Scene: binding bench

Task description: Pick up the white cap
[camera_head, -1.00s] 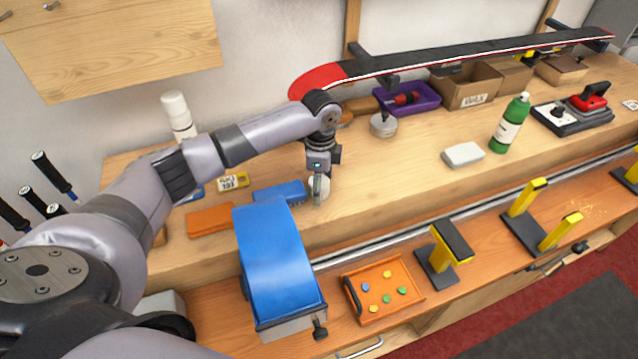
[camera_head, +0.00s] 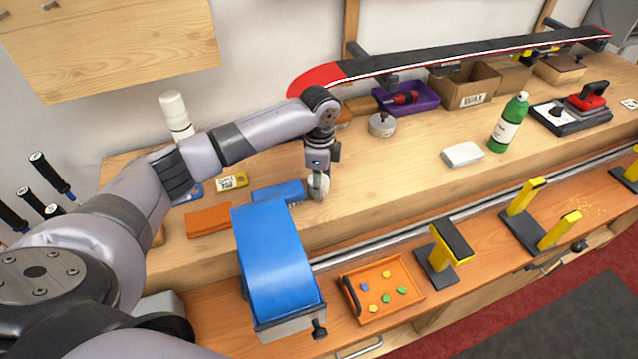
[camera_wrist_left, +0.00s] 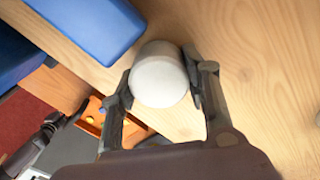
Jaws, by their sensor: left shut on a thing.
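The white cap (camera_wrist_left: 159,80) is a small pale round piece, seen between the two fingers in the left wrist view. In the head view the cap (camera_head: 318,188) shows at the fingertips, partly hidden by them, beside the blue brush. My left gripper (camera_head: 317,184) points down over the wooden bench and is shut on the cap. The fingers touch it from both sides in the left wrist view (camera_wrist_left: 163,85). I cannot tell whether the cap rests on the bench or is just above it. My right gripper is not in view.
A blue brush (camera_head: 278,192) lies just left of the cap. A blue curved roll holder (camera_head: 270,255) stands in front, with an orange tray (camera_head: 411,292) to its right. A white block (camera_head: 462,154) and green bottle (camera_head: 508,123) stand right. The bench between is clear.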

